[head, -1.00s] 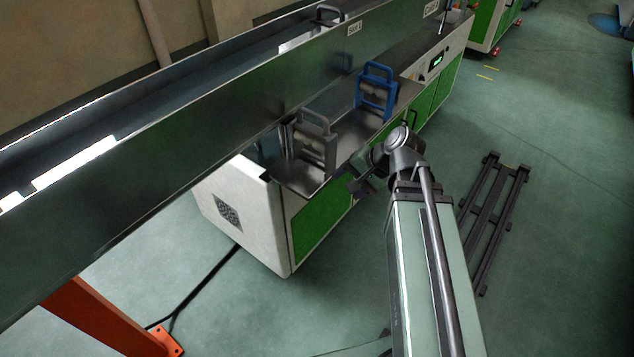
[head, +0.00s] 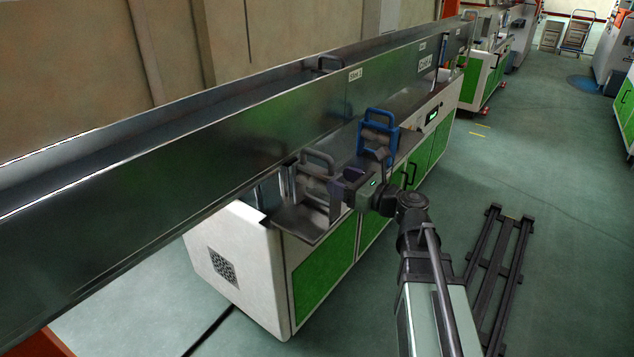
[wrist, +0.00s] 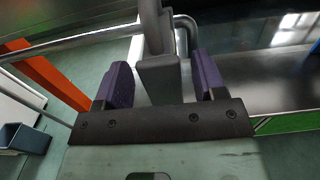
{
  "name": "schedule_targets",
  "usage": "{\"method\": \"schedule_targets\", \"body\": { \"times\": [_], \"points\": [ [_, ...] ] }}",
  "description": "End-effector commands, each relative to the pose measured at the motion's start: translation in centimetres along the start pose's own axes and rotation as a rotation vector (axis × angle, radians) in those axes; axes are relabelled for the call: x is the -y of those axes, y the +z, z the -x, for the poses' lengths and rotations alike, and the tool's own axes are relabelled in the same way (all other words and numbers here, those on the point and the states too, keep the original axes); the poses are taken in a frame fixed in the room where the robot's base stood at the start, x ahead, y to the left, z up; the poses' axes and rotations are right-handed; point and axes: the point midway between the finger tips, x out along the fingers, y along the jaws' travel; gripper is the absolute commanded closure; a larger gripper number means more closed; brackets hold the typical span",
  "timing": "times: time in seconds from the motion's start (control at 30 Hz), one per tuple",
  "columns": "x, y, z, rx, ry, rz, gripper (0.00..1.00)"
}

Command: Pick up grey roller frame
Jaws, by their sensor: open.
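The grey roller frame (head: 318,156) stands upright on the metal top of the green and white machine, its handle loop uppermost. My gripper (head: 342,187) has come in from the right at the frame's side and hides part of its lower body. In the wrist view my gripper (wrist: 161,64) is open, with one purple pad on each side of a grey upright part of the roller frame (wrist: 158,82). Gaps show between this part and both pads. How deep the frame sits between the fingers is hard to tell.
A blue roller frame (head: 378,133) stands just behind and to the right on the machine (head: 322,270). A long metal trough (head: 230,150) runs close behind the grey frame. A dark rack (head: 495,275) lies on the floor at right. Open floor surrounds it.

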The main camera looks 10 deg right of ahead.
Motion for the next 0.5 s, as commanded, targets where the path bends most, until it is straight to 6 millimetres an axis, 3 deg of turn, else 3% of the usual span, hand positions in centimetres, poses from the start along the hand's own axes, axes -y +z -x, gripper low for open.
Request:
{"method": "schedule_targets", "body": {
  "times": [0.3, 0.5],
  "points": [
    [-0.1, 0.1, -4.8, 0.000, 0.002, 0.001, 0.36],
    [-0.2, 0.1, -5.2, 0.000, 0.000, 0.001, 0.36]
  ]
}}
